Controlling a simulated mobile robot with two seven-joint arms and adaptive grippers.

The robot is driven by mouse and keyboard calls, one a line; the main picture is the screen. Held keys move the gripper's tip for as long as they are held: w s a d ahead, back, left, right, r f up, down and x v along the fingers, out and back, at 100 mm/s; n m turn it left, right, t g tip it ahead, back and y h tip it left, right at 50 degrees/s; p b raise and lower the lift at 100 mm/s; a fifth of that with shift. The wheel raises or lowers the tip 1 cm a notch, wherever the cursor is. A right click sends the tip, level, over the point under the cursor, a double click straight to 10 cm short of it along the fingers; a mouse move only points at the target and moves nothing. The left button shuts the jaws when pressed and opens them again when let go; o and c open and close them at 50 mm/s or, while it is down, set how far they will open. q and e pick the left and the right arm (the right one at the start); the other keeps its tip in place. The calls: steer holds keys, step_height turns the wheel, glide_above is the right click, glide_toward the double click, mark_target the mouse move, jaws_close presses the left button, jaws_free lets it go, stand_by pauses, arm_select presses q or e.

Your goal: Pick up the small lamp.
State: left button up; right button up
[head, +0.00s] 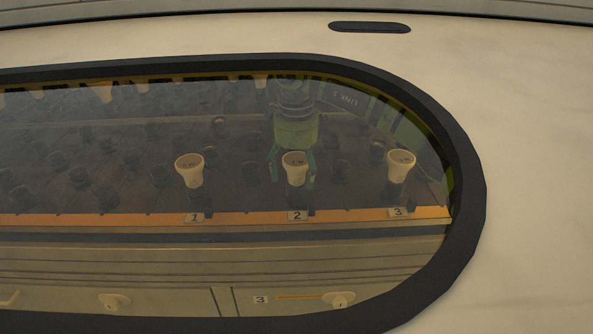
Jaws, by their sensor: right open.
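Through a dark tinted oval window, three pale lamps stand in a row behind an orange strip. One is at plate 1 (189,170), one at plate 2 (295,164), and one at plate 3 (401,162). The lamp at plate 2 looks slightly narrower than the others; I cannot tell for sure which is the small lamp. My right gripper (293,172) is green, points down and is open. Its fingers show on either side of the lamp at plate 2; contact cannot be made out. My left gripper is not in view.
A thick black rim (468,200) frames the window in a cream wall (530,120). Many dark sockets fill the dim board behind the lamps, and pale lamps hang along the top. Below the orange strip (350,216) are pale knobs (340,299). A dark slot (369,27) is above.

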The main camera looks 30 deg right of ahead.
steer(key=c, duration=1.1)
steer(key=shift+r, duration=0.1)
steer(key=shift+c, duration=0.3)
